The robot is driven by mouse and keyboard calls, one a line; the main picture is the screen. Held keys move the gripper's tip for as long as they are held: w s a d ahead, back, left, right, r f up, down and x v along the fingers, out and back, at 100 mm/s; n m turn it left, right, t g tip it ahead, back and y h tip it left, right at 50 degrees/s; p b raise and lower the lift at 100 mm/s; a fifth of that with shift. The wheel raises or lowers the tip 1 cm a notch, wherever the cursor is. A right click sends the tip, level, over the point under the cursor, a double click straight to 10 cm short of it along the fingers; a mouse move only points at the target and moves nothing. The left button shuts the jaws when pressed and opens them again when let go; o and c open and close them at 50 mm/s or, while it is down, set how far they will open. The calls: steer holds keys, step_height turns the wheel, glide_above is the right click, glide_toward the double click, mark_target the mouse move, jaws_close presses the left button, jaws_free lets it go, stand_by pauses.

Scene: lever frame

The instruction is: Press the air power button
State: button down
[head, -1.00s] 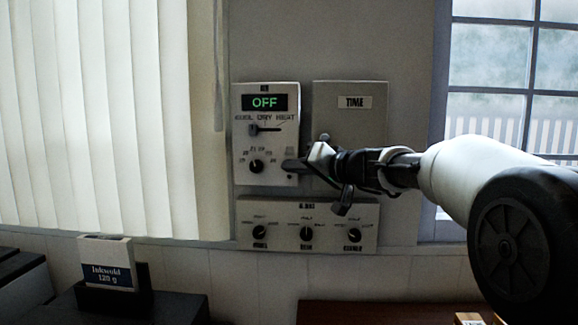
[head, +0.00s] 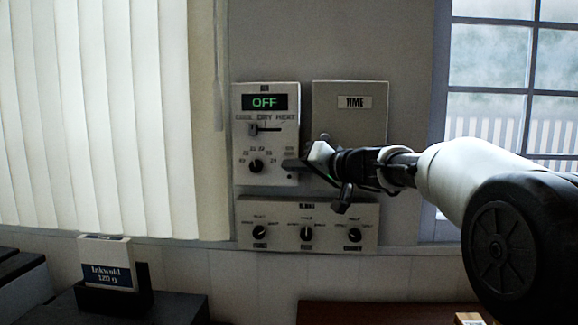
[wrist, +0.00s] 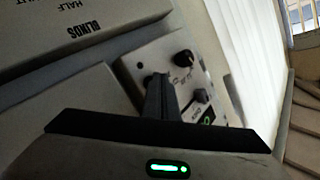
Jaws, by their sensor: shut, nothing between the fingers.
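The air panel (head: 271,135) is a pale box on the wall with a lit green OFF display (head: 265,102), a mode slider (head: 253,129) and a round knob (head: 256,166). My gripper (head: 290,165) is shut and empty, its tips in front of the panel's lower right part. In the wrist view the shut fingers (wrist: 157,92) point at the panel (wrist: 165,52) beside its dark knob (wrist: 185,59). I cannot make out the power button; the fingertips cover part of that area. A small dark dot (head: 290,177) shows just below the tips. Contact cannot be told.
The TIME panel (head: 350,96) is right of the air panel, partly behind my gripper. The blinds panel (head: 307,212) with several knobs is below. White blinds (head: 110,120) hang on the left; a window (head: 500,90) is at right.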

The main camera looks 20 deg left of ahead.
steer(key=shift+s+d+f+b, duration=0.1)
steer(key=shift+s+b, duration=0.1)
steer(key=shift+b, duration=0.3)
steer(key=shift+s, duration=0.25)
steer(key=s+b, duration=0.2)
steer(key=s+d+b, duration=0.1)
steer(key=s+b, duration=0.2)
steer(key=b, duration=0.1)
steer(key=shift+s+d, duration=0.25)
steer(key=shift+s, duration=0.15)
